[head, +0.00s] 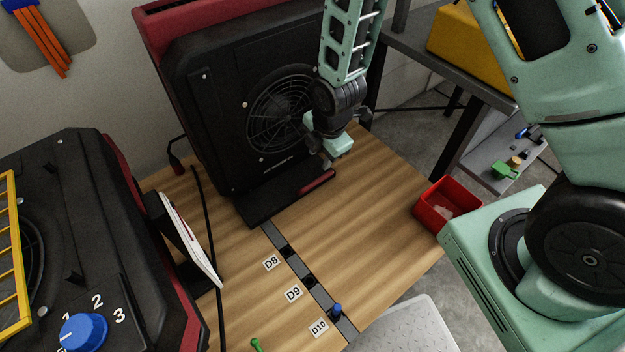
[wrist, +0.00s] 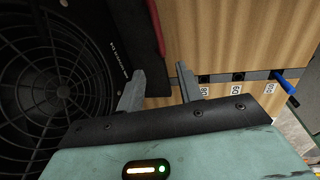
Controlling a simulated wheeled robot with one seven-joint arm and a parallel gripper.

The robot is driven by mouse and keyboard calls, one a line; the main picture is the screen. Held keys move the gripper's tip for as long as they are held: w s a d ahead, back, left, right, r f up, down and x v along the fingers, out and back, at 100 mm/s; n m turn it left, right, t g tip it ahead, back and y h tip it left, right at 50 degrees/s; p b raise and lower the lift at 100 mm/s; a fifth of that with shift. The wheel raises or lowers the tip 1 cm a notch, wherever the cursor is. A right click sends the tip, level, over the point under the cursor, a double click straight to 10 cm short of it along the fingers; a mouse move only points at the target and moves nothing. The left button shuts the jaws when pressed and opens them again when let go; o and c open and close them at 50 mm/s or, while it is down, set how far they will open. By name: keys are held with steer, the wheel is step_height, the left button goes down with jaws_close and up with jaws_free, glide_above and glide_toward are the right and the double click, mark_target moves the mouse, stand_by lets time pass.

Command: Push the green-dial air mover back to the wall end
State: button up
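A black air mover with a red casing edge (head: 218,95) stands at the back of the wooden bench, its round grille facing the front. No dial shows on it in either view; my arm covers part of its right side. Its black foot (head: 262,208) has a red front bar (head: 318,181). The grille also fills the left of the wrist view (wrist: 60,90). My gripper (head: 324,158) is low in front of the grille's right side, above the foot. In the wrist view its fingers (wrist: 160,78) are apart with nothing between them; contact with the mover cannot be told.
A second air mover with a blue dial (head: 84,332) stands at left, near a tilted white panel (head: 190,240) and a black cable. A slotted rail (head: 297,267) labelled D8 to D10 holds a blue peg (head: 336,310). A red bin (head: 447,204) is at right.

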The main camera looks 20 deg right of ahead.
mark_target(313, 183)
steer(key=w+f, duration=0.1)
steer(key=f, duration=0.3)
steer(key=f+b, duration=0.1)
steer(key=f, duration=0.4)
steer(key=w+f, duration=0.1)
steer(key=f, duration=0.3)
steer(key=shift+w+a+f, duration=0.2)
steer(key=shift+w+a, duration=0.1)
steer(key=shift+a, duration=0.1)
jaws_close()
